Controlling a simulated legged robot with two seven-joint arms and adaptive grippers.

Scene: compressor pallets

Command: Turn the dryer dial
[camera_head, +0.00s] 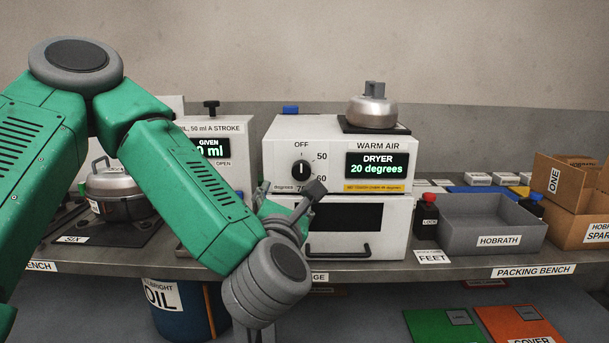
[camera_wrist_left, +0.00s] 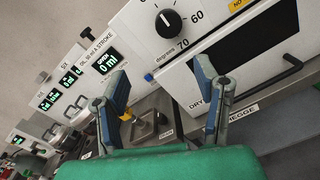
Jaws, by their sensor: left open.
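The dryer (camera_head: 337,135) is a white box on the bench marked "WARM AIR", and its display reads "DRYER 20 degrees". Its black dial (camera_head: 301,169) has a white mark standing about upright, under the word OFF. The numbers 50, 60 and 70 run down its right side. The dial also shows near the top of the left wrist view (camera_wrist_left: 168,23). My left gripper (camera_head: 289,192) is open and empty, just below and in front of the dial, apart from it. Its two spread fingers show in the left wrist view (camera_wrist_left: 160,76). My right gripper is not in view.
Below the dial is the dryer's dark-windowed door with a handle (camera_head: 338,251). The oil unit (camera_head: 226,134) stands to the left, partly behind my arm. A grey HOBRATH tray (camera_head: 478,243) is to the right.

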